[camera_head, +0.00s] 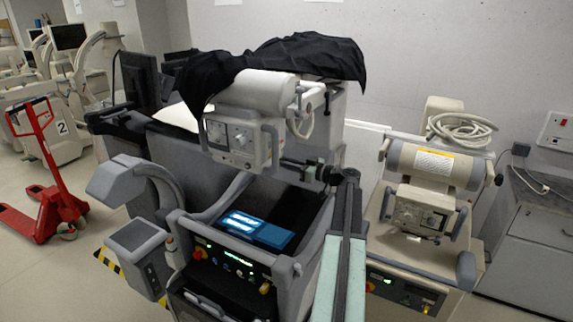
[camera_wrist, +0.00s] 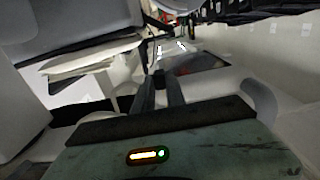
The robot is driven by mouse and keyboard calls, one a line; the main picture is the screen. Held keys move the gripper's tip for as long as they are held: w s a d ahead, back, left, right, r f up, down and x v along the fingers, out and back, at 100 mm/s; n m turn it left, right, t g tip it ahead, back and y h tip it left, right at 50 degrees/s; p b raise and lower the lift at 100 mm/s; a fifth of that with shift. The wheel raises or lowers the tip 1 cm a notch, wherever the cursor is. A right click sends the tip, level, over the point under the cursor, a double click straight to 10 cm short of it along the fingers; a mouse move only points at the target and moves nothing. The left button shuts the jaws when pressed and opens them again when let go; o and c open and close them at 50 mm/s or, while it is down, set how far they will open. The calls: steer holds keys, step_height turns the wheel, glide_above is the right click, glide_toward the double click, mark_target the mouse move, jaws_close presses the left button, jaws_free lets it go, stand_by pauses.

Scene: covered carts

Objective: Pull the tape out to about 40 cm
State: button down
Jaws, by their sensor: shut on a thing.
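My gripper (camera_head: 303,168) is at the lower right of the grey-white control head (camera_head: 240,138) of the draped cart, close to its side. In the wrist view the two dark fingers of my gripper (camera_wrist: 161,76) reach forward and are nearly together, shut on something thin. I take that to be the tape, but it is too small and dark to make out in either view. How far it is drawn out cannot be seen. The tape's housing is not distinguishable.
A black cloth (camera_head: 305,57) covers the cart's top. A second unit (camera_head: 425,205) stands to the right by the wall. A red pallet truck (camera_head: 50,190) stands on open floor at left.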

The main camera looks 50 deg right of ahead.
stand_by(0.3)
step_height(320, 180, down, 15)
steer(key=b, duration=1.5)
steer(key=c, duration=1.4)
jaws_free()
steer(key=shift+o, duration=0.2)
steer(key=v, duration=0.8)
steer(key=shift+w, duration=0.1)
